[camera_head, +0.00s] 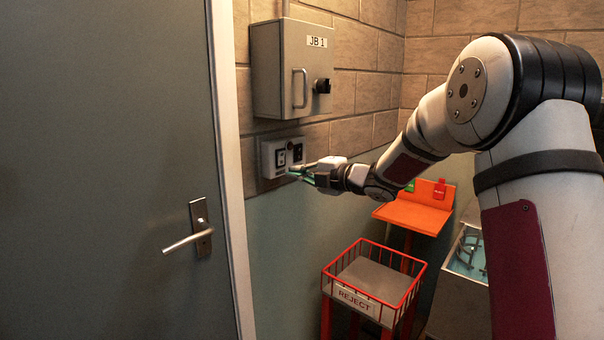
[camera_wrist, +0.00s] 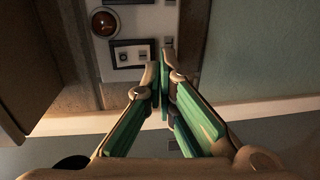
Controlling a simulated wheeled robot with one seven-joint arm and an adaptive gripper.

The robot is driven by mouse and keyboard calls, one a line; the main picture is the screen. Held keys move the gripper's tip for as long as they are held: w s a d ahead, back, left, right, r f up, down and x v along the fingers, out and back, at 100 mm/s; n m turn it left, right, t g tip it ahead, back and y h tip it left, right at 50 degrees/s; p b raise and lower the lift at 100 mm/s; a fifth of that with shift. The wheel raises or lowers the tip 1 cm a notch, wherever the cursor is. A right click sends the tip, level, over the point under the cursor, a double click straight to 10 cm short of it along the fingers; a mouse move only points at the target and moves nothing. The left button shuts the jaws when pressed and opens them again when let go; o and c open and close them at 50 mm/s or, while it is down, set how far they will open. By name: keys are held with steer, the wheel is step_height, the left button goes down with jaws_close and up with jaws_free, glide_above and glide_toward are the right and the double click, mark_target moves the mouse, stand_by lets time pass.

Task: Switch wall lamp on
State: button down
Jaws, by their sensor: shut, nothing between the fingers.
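A pale switch panel (camera_head: 282,156) is fixed on the wall below a grey box, to the right of the door. In the wrist view the panel (camera_wrist: 171,20) shows at the top, with an amber-red dome (camera_wrist: 105,22) and a framed switch (camera_wrist: 133,54). My gripper (camera_head: 293,172) is shut and empty, its green-padded fingertips (camera_wrist: 160,72) close to the panel's lower edge. I cannot tell whether they touch it. No wall lamp is recognisable.
The grey box marked JB 1 (camera_head: 292,68) juts out above the panel, with a handle and black knob. The door (camera_head: 110,120) is at the left. A red wire REJECT basket (camera_head: 372,285) and an orange shelf (camera_head: 413,216) stand below my arm.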

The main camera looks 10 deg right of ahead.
steer(key=f+v, duration=0.2)
steer(key=v, duration=0.8)
steer(key=shift+s+d+f, duration=0.15)
steer(key=shift+s+f, duration=0.05)
